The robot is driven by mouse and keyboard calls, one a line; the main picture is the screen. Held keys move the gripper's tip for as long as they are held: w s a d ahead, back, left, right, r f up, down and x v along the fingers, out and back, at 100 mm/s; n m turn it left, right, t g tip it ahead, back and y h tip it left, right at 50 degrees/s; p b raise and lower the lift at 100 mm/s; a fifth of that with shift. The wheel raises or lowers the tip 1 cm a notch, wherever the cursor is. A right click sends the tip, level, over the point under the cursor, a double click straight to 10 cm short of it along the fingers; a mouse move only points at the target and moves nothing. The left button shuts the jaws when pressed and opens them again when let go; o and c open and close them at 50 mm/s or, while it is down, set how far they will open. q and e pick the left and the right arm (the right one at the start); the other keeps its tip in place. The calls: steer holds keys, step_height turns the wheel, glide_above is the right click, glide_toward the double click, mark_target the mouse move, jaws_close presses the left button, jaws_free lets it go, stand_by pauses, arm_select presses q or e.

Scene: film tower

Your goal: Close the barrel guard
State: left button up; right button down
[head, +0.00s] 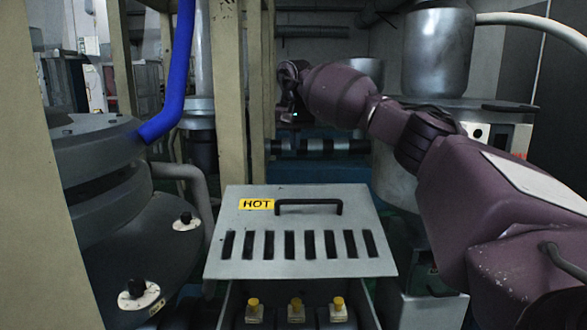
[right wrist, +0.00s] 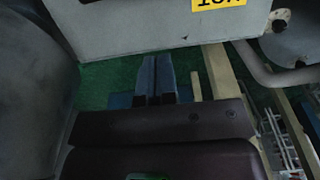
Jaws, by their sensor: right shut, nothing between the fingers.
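The barrel guard (head: 262,225) is a grey metal plate with a row of dark slots, a black handle (head: 309,202) and a yellow HOT label. In the head view it stands tilted at lower centre, its front edge above an opening. Part of a plate with the yellow label (right wrist: 130,22) shows at the top of the right wrist view. My right gripper (right wrist: 156,62) is shut and empty, its two fingers together just below that plate's edge. In the head view my right arm reaches above and behind the guard, clear of the handle. My left gripper is out of view.
Several yellow-capped fittings (head: 295,304) sit in the opening below the guard. Beige posts (head: 233,95) and a blue hose (head: 178,75) stand to the left. A dark rounded machine (head: 100,165) is at far left. A metal cylinder (head: 438,52) stands at upper right.

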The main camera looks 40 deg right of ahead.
glide_above(295, 215)
steer(key=w+d, duration=0.2)
steer(key=f, duration=1)
steer(key=shift+s+a, duration=0.1)
steer(key=shift+a, duration=0.15)
steer(key=shift+s+a+f, duration=0.5)
steer(key=shift+f, duration=0.1)
steer(key=shift+s+a+f, duration=0.25)
steer(key=shift+s+f, duration=0.15)
steer(key=shift+f, duration=0.05)
steer(key=shift+a+f, duration=0.1)
steer(key=shift+f, duration=0.1)
